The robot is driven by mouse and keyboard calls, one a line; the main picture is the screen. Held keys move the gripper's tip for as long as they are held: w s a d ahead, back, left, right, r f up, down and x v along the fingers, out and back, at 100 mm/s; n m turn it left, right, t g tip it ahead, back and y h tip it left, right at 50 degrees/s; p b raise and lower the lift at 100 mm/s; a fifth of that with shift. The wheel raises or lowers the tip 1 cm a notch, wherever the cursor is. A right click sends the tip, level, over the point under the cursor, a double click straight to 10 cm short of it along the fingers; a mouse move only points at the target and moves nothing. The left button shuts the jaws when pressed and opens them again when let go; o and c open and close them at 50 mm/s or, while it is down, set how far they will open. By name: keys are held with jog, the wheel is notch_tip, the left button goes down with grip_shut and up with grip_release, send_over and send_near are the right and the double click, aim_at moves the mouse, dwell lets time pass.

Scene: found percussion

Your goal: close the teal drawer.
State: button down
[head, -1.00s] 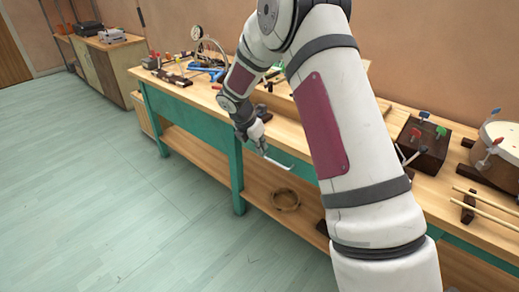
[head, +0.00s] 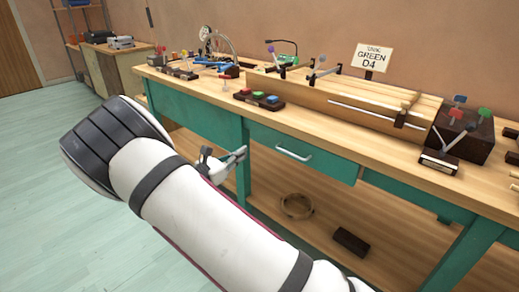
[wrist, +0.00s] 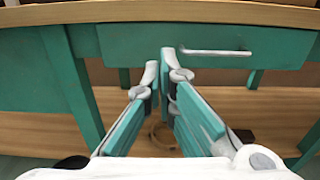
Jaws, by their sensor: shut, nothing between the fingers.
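The teal drawer (head: 320,163) is set under the wooden bench top, with a pale bar handle (head: 293,154) on its front. Its front seems to stand a little proud of the bench frame, but how far is hard to tell. In the wrist view the drawer front (wrist: 275,50) spans the upper middle and right, with the handle (wrist: 215,52) right of my fingertips. My gripper (head: 240,153) is shut and empty, in front of the bench near the drawer's left end. In the wrist view, my gripper (wrist: 160,62) points toward the drawer's left part; contact cannot be told.
A teal leg (head: 240,175) stands left of the drawer. The lower shelf (head: 270,203) holds a ring (head: 297,205) and a dark block (head: 350,242). On top are a block with coloured buttons (head: 259,98), a long wooden instrument (head: 345,95) and a sign (head: 372,57). Floor at left is clear.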

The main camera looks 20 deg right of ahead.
aim_at(273, 134)
jog(key=b+x, duration=0.5)
jog(key=x, duration=0.8)
jog(key=shift+w+d, duration=0.1)
jog(key=shift+d, duration=0.25)
jog(key=shift+p+x, duration=1.1)
jog(key=shift+x, duration=1.35)
jog(key=shift+r, duration=0.1)
